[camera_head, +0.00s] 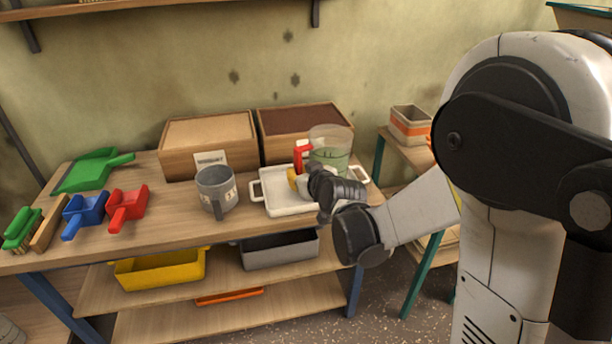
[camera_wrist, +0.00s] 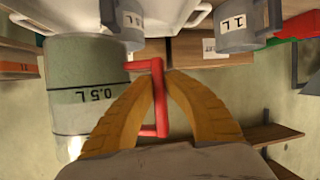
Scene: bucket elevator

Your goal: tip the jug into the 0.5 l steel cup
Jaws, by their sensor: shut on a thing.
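The clear jug (camera_head: 330,145) has a red handle and pale green liquid in its lower part. It looks about upright, at the right end of the bench. In the wrist view the jug (camera_wrist: 68,95) bears a 0.5 L mark. My gripper (camera_head: 297,178) is shut on the red handle, its yellow fingers (camera_wrist: 160,85) on both sides of it. A grey steel cup (camera_head: 215,188) stands left of the white tray.
The white tray (camera_head: 273,205) lies under my gripper. Two wooden boxes (camera_head: 208,146) (camera_head: 282,147) stand behind, against the wall. Red (camera_head: 127,205) and blue (camera_head: 84,212) scoops, a green dustpan (camera_head: 92,168) and a brush (camera_head: 21,228) lie at left. Bench between scoops and cup is clear.

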